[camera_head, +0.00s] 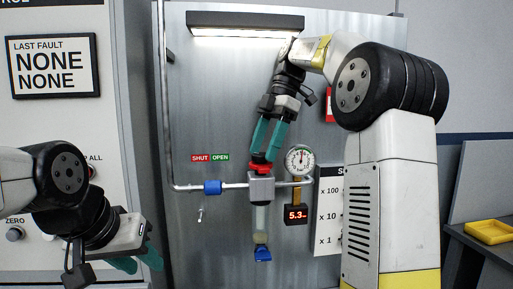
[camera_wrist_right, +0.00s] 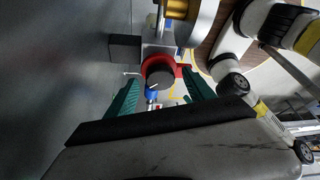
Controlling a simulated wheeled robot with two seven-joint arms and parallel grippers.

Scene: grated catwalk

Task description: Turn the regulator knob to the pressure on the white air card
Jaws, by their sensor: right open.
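The regulator (camera_head: 261,188) is a grey block on the pipe with a red-collared knob (camera_head: 260,168) on top. In the right wrist view the knob's grey round face (camera_wrist_right: 160,76) sits inside the red collar (camera_wrist_right: 150,64). My right gripper (camera_head: 262,160) is open, its teal fingers on either side of the knob; I cannot tell whether they touch it. A round gauge (camera_head: 300,161) and a display reading 5.3 (camera_head: 296,215) are beside the regulator. A white card (camera_head: 328,216) with x 100, x 10 and x 1 is partly hidden by my right arm. My left gripper (camera_head: 138,262) hangs open and empty at lower left.
A blue valve part (camera_head: 212,187) is on the pipe below the SHUT/OPEN label (camera_head: 210,158). A clear bowl with a blue bottom (camera_head: 262,252) hangs under the regulator. A LAST FAULT sign (camera_head: 53,66) is on the left cabinet. A yellow tray (camera_head: 489,232) sits at right.

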